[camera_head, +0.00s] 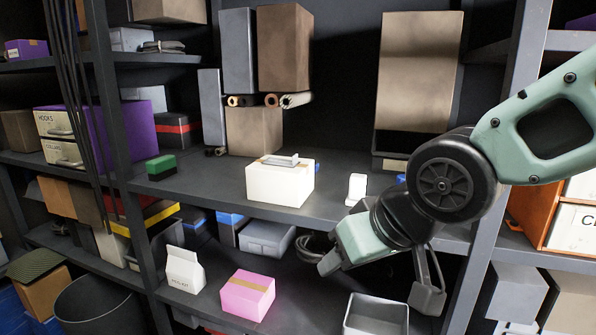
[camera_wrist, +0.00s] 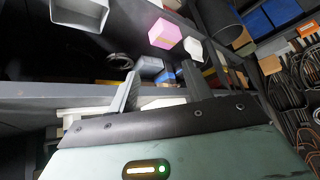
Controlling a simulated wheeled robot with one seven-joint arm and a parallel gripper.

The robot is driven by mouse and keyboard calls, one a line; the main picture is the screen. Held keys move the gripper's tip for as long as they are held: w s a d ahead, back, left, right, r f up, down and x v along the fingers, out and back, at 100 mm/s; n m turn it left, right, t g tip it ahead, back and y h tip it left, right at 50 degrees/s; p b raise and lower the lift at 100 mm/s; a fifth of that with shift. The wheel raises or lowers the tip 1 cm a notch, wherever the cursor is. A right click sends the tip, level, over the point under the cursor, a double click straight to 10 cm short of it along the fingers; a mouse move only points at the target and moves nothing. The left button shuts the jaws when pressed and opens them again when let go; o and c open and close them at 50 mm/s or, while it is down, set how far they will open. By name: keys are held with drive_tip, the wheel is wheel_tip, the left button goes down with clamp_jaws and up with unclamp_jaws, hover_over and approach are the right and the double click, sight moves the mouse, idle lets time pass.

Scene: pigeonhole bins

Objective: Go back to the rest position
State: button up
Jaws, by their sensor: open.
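My gripper shows in the head view (camera_head: 345,256) at the end of my pale green arm, which reaches in from the right. It hangs in front of the middle shelf (camera_head: 225,190), to the right of a white box (camera_head: 280,185) with tan tape. In the wrist view my gripper (camera_wrist: 160,88) has its two grey fingers spread apart, and I see nothing held between them. The white box stands on the middle shelf, apart from my gripper in the head view. A small grey item lies on its top.
A pink box (camera_head: 248,295), a white carton (camera_head: 185,270) and an open grey bin (camera_head: 375,315) are on the lower shelf. A small white item (camera_head: 357,188) stands near my arm. A dark upright (camera_head: 490,180) passes behind my arm. Hanging cables (camera_head: 75,100) are at left.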

drive_tip(key=s+d+f+n+g+h+p, duration=0.1)
drive_tip(key=s+d+f+g+h, duration=0.2)
drive_tip(key=s, duration=0.5)
drive_tip(key=s+d+f+n+g+h, duration=0.1)
drive_tip(key=s+d+f+g, duration=0.25)
drive_tip(key=s, duration=0.45)
wheel_tip(320, 180, up, 15)
drive_tip(key=p, duration=1.5)
drive_tip(key=shift+d+t, duration=0.25)
drive_tip(key=shift+t, duration=0.1)
